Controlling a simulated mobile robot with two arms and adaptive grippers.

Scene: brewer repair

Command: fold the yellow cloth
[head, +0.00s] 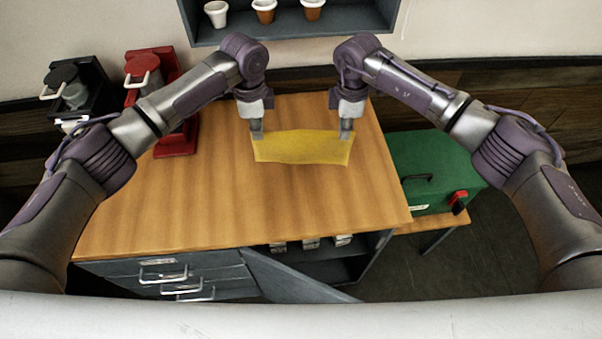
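The yellow cloth (302,149) hangs or lies spread between my two grippers over the far right part of the wooden table. It looks like a wide band with its near edge toward me. My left gripper (257,136) is at the cloth's far left corner and appears closed on it. My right gripper (346,133) is at the far right corner and appears closed on it. The fingertips are small and partly merge with the cloth. I cannot tell for sure whether the lower edge touches the table.
A red brewer (172,140) and a black brewer (92,85) stand at the left. A green toolbox (432,165) sits right of the table (180,215). A shelf (350,24) with several cups is above. The table's front is clear; a cabinet door (295,280) below is open.

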